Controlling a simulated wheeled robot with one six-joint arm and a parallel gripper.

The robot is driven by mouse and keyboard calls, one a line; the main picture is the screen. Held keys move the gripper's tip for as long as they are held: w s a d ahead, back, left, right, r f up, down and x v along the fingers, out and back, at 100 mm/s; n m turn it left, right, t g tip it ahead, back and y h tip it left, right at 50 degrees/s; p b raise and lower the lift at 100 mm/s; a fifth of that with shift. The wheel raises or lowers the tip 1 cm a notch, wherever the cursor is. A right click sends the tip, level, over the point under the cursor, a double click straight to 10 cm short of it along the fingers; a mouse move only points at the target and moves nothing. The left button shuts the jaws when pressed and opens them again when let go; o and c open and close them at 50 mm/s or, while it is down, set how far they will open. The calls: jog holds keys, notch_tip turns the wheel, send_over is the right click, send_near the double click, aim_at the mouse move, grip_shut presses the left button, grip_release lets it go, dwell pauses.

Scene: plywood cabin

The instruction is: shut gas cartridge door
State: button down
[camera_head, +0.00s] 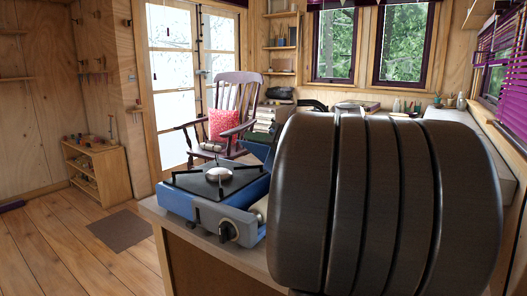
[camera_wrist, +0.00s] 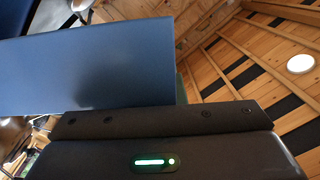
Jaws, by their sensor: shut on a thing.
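The blue camping stove (camera_head: 215,195) stands on the counter, with a black pan support, a round burner and a dark knob on its front. Its blue gas cartridge door (camera_head: 258,150) stands raised at the stove's right side, partly hidden by my arm. A pale cartridge (camera_head: 261,208) shows in the open bay beside the knob. In the wrist view the door is a large flat blue panel (camera_wrist: 95,65). My gripper (camera_wrist: 160,122) is shut on the door; its fingertips are not clearly visible. In the head view my dark arm hides the gripper.
The counter (camera_head: 160,212) is bare along its left edge. A rocking chair (camera_head: 225,110) with a red cushion stands behind the stove. Small items line the back worktop under the windows. My arm blocks the view of the counter's right part.

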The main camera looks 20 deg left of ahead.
jog(key=s+a+f+n+b, duration=0.1)
jog(key=s+f+n+b, duration=0.2)
jog(key=f+b, duration=0.8)
jog(key=shift+s+a+f+n+b, duration=0.15)
jog(key=shift+s+a+n+b, duration=0.2)
jog(key=shift+s+b, duration=1.55)
jog(key=shift+w+b, duration=0.75)
jog(key=c, duration=1.5)
grip_release()
jog(key=p+v, duration=0.2)
jog(key=v, duration=1.1)
jog(key=shift+s+d+p, duration=0.2)
jog(key=shift+d+p, duration=0.1)
